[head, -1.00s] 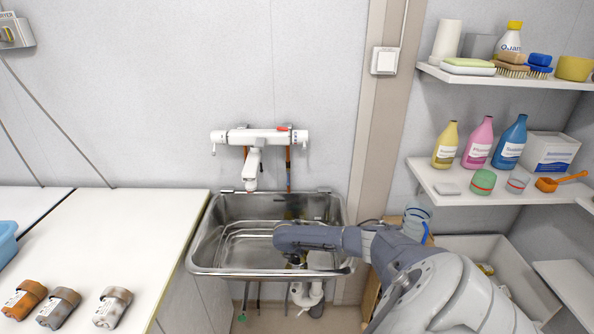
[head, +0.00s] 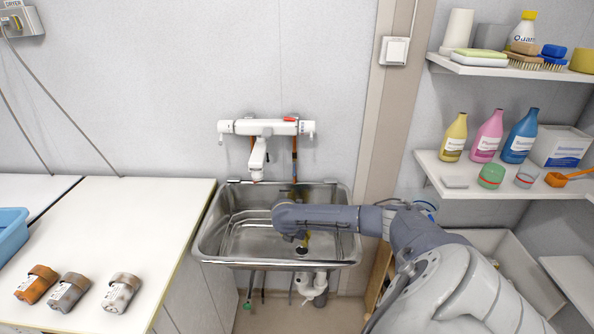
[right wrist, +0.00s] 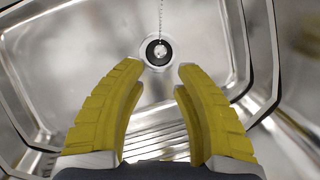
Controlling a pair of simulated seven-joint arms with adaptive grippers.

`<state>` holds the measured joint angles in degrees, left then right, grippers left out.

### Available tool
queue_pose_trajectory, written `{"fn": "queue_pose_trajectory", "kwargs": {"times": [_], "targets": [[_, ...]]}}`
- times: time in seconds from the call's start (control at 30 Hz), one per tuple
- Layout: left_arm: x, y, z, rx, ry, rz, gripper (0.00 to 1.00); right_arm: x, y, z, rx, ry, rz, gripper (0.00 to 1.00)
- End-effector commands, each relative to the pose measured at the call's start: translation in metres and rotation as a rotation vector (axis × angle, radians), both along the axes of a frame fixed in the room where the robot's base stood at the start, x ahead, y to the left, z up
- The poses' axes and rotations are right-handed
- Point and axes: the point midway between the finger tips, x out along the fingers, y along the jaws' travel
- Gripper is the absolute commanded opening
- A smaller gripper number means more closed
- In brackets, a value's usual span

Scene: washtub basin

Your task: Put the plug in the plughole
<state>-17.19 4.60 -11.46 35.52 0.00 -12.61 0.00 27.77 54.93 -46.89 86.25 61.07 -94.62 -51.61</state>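The steel basin (head: 222,252) stands below the tap. The plug (right wrist: 161,50), a round piece with a silver middle and a chain running up from it, sits within the pale ring of the plughole (right wrist: 146,61) in the right wrist view. I cannot tell how firmly it is seated. A dark spot at the plughole also shows in the head view, below the fingers. My right gripper (right wrist: 156,75) has its yellow fingers apart, with nothing between them, above the basin floor and a little short of the plug. My left gripper is not in view.
A white mixer tap (head: 258,160) hangs over the back of the basin. Shelves with bottles (head: 488,135) are at the right. The basin walls stand close around my right gripper.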

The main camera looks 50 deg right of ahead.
Motion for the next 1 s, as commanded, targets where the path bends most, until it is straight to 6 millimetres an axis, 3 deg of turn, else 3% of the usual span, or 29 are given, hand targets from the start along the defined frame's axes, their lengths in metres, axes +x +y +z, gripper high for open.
{"fn": "queue_pose_trajectory", "kwargs": {"times": [0.3, 0.8, 1.0], "targets": [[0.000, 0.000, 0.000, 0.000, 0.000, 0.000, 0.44, -0.003, 0.011, 0.023, 0.000, 0.000, 0.000, 0.31], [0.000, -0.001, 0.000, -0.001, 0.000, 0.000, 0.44, -0.003, 0.011, 0.025, 0.004, -0.003, -0.002, 0.31], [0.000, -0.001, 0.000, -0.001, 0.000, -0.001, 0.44, 0.007, 0.009, 0.031, 0.074, -0.085, -0.027, 0.31]]}}
